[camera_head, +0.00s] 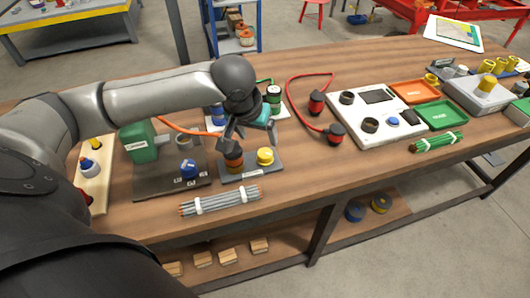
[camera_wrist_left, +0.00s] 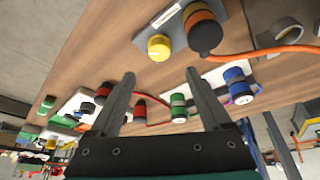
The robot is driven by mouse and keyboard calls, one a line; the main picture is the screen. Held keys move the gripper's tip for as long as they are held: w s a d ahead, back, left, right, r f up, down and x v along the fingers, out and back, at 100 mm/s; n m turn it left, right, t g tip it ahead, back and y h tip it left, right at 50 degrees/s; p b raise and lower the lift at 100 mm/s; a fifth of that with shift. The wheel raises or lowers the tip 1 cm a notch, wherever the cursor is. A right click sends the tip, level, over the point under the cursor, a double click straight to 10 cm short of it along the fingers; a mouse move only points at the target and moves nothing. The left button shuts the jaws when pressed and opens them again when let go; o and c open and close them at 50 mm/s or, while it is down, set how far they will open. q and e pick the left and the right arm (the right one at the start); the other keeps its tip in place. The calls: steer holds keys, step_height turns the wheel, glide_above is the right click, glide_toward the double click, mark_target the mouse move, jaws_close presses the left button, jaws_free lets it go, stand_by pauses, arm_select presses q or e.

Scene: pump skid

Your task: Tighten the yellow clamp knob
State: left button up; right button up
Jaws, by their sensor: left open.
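The yellow clamp knob (camera_head: 265,156) stands on a small dark grey plate (camera_head: 238,174) near the front edge of the wooden bench. A black and orange connector (camera_head: 234,160) stands beside it on the same plate. My left gripper (camera_head: 248,138) is open and empty, above and behind the plate. In the left wrist view the yellow knob (camera_wrist_left: 159,46) shows just beyond the gap between the open fingertips (camera_wrist_left: 160,76), apart from them. The black and orange connector (camera_wrist_left: 203,32) is to its right there. My right gripper is not in view.
A bundle of grey rods (camera_head: 220,200) lies in front of the plate. A green box (camera_head: 139,142) and a blue part (camera_head: 188,169) stand to the left. Blue and green cylinders stand behind the gripper. A red cable (camera_head: 290,90) and a white panel (camera_head: 374,130) lie to the right.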

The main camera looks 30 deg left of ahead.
mark_target(265, 153)
arm_select(q)
steer(key=b+x, duration=0.3)
steer(key=x, duration=0.6)
steer(key=shift+w+f, duration=0.15)
steer(key=shift+f, duration=0.2)
steer(key=shift+w+f, duration=0.15)
steer(key=shift+f, duration=0.15)
steer(key=c, duration=0.7)
jaws_close()
